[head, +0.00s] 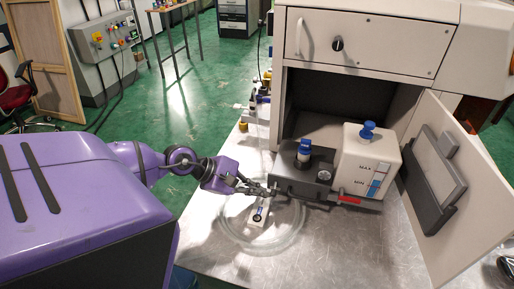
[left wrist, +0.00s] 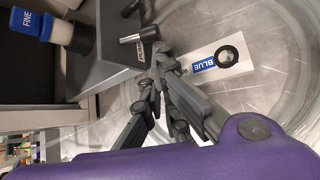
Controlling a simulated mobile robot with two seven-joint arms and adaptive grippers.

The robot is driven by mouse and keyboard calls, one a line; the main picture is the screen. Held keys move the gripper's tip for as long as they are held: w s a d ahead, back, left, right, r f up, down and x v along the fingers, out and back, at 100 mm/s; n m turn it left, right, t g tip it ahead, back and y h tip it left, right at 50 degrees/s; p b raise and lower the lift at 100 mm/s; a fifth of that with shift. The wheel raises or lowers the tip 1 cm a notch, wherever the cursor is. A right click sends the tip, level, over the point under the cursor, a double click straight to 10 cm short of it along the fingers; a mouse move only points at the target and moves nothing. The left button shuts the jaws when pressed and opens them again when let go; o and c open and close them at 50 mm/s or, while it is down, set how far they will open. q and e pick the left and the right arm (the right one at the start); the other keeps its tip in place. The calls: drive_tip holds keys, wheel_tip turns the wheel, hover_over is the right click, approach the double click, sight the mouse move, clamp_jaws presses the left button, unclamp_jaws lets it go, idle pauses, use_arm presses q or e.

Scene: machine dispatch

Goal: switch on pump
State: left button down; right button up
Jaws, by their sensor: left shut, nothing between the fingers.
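The dark grey pump unit (head: 300,183) sits at the front of the open cabinet. It carries a blue-capped bottle (head: 304,150), marked FINE in the left wrist view (left wrist: 27,22), and a white tank (head: 362,155) marked MAX and MIN. My left gripper (head: 272,192) is shut and empty, its tips at the left end of the unit's front. In the left wrist view the fingertips (left wrist: 158,62) are close to a short metal lever (left wrist: 135,38) and a small white-lettered label (left wrist: 141,52), partly hidden. I cannot tell whether they touch. My right gripper is not in view.
A coil of clear hose (head: 230,235) lies on the metal table (head: 335,255), around a white tag (left wrist: 215,63) reading BLUE. The open cabinet door (head: 447,195) stands at the right. A red label (head: 350,199) is on the unit's front. The table's front is mostly clear.

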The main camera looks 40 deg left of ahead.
use_arm(q)
drive_tip(key=shift+s+d+r+n+g+h, duration=0.15)
drive_tip(key=shift+n+g+h, duration=0.2)
drive_tip(key=shift+g, duration=0.3)
drive_tip(key=shift+s+a+r+n+g+h, duration=0.1)
drive_tip(key=shift+n+g+h, duration=0.05)
drive_tip(key=shift+n+g, duration=0.4)
drive_tip(key=shift+s+d+r+n+g+h+b, duration=0.1)
drive_tip(key=shift+r+n+g+h+b, duration=0.2)
drive_tip(key=shift+g, duration=0.4)
drive_tip(key=shift+s+d+r+n+g+h+b, duration=0.1)
drive_tip(key=shift+n+g+h+b, duration=0.2)
drive_tip(key=shift+g, duration=0.4)
drive_tip(key=shift+s+r+n+g+h+b, duration=0.1)
drive_tip(key=shift+r+n+g+h+b, duration=0.3)
drive_tip(key=shift+g, duration=0.3)
drive_tip(key=shift+s, duration=0.1)
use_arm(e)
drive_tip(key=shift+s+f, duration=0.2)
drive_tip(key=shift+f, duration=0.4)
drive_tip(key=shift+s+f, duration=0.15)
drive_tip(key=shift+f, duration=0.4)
use_arm(q)
drive_tip(key=shift+d+r, duration=0.1)
